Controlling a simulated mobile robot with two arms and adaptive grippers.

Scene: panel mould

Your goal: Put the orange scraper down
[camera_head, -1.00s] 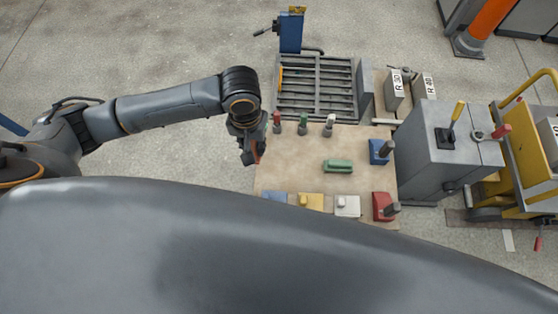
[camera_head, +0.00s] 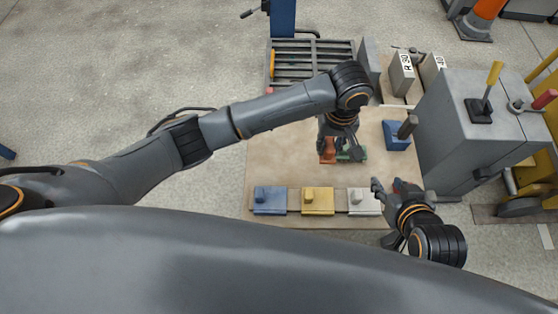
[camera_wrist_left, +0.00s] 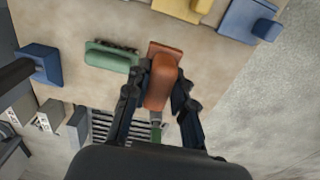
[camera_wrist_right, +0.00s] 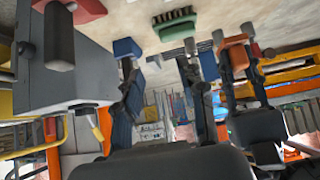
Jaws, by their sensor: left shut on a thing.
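My left gripper (camera_head: 338,143) is shut on the orange scraper (camera_head: 327,151) over the right part of the tan table (camera_head: 280,155). In the left wrist view the orange scraper (camera_wrist_left: 163,82) sits between the two fingers. It is just beside the green brush (camera_wrist_left: 112,57), which is partly hidden by the arm in the head view (camera_head: 352,154). I cannot tell whether the scraper touches the table. My right gripper (camera_head: 385,188) is at the table's front right, with its fingers apart and empty. In the right wrist view the scraper (camera_wrist_right: 233,41) shows at the right.
Blue (camera_head: 270,199), yellow (camera_head: 317,200) and white (camera_head: 363,201) blocks line the front edge. A red block (camera_wrist_right: 85,10) lies near my right gripper. A grey cabinet (camera_head: 460,150) stands beyond. The table's left side is clear.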

